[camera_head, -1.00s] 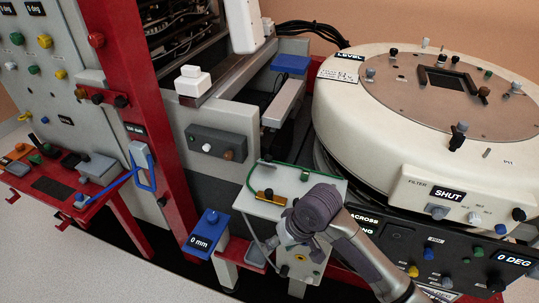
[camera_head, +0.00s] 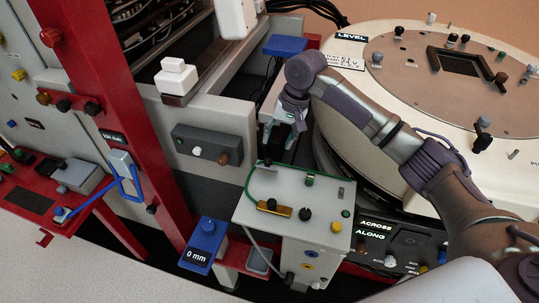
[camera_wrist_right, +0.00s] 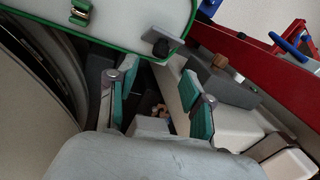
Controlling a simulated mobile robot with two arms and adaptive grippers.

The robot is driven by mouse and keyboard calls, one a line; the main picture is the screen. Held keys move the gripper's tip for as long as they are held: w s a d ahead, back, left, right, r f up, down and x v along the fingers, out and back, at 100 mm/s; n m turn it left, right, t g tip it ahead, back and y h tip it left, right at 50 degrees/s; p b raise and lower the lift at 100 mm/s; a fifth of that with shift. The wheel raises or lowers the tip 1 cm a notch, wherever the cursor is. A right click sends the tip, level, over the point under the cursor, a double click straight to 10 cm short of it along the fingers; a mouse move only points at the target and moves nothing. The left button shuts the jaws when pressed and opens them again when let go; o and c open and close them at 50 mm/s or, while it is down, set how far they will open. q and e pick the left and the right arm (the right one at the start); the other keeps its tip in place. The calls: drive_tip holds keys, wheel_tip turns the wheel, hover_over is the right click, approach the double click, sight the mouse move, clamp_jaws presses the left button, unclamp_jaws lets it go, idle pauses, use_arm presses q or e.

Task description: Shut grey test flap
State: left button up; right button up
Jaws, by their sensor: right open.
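No part is labelled as the grey test flap, and I cannot tell for sure which one it is. The likeliest is the pale grey panel with a green edge on top of the grey box (camera_head: 326,196); it lies about flat. A black knob (camera_head: 266,163) stands at its far left edge. My right gripper (camera_head: 279,142) is behind the box, pointing down close to this edge. The right gripper (camera_wrist_right: 153,82) is open and empty. My left gripper is out of view.
A grey block with knobs (camera_head: 208,145) and a white frame lie left of the gripper. The big round cream housing (camera_head: 350,115) is close on the right. A blue block marked 0 mm (camera_head: 203,245) stands in front. The gap around the fingers is narrow.

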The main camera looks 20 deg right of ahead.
sight(268, 164)
drive_tip(key=x, duration=0.9)
drive_tip(key=shift+w+d, duration=0.1)
drive_tip(key=shift+w, duration=0.2)
drive_tip(key=shift+r, duration=0.1)
clamp_jaws()
